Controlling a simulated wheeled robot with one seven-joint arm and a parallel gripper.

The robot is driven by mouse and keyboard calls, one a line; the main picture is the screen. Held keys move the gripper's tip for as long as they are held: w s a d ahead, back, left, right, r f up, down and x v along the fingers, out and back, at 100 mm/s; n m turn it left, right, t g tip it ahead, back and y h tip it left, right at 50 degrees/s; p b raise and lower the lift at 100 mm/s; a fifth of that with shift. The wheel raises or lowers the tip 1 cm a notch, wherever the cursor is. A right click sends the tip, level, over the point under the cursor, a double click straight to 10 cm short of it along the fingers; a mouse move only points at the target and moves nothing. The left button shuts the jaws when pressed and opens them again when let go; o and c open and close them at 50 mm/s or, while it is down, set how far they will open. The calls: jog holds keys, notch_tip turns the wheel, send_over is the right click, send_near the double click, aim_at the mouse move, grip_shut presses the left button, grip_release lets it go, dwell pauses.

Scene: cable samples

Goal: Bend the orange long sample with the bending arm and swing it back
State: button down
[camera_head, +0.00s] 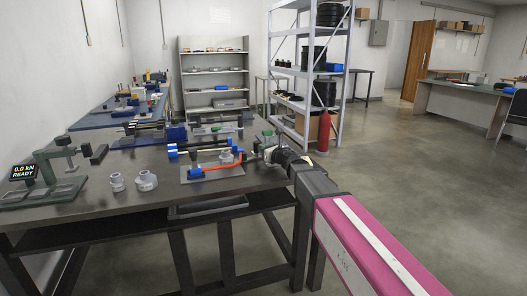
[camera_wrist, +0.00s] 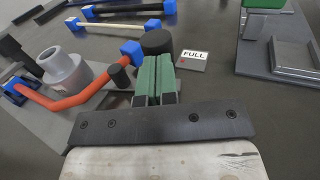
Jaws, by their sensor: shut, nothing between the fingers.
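The orange sample (camera_wrist: 78,97) runs from a blue block (camera_wrist: 14,88) at the left, past a grey stepped cylinder (camera_wrist: 66,70), to a blue end (camera_wrist: 132,50); it is bent beside the cylinder. In the head view the orange sample (camera_head: 222,165) lies over a grey plate (camera_head: 228,173). A black peg (camera_wrist: 120,76) stands against the sample. A black round knob (camera_wrist: 157,42) is just beyond my fingers; I cannot tell which part is the bending arm. My gripper (camera_wrist: 153,75) has green fingers, shut and empty, right of the sample. It is at the table's right side in the head view (camera_head: 263,153).
A small "FULL" sign (camera_wrist: 193,60) stands right of my fingers. A green-and-grey fixture (camera_wrist: 296,58) is further right. Blue-ended samples (camera_wrist: 108,26) lie behind. In the head view, loose grey cylinders (camera_head: 146,181) and a "READY" press (camera_head: 55,170) stand at the left.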

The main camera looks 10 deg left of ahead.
jog(key=x, duration=0.3)
jog(key=w+x, duration=0.1)
jog(key=x, duration=0.1)
jog(key=shift+w+d, duration=0.1)
jog(key=shift+d, duration=0.3)
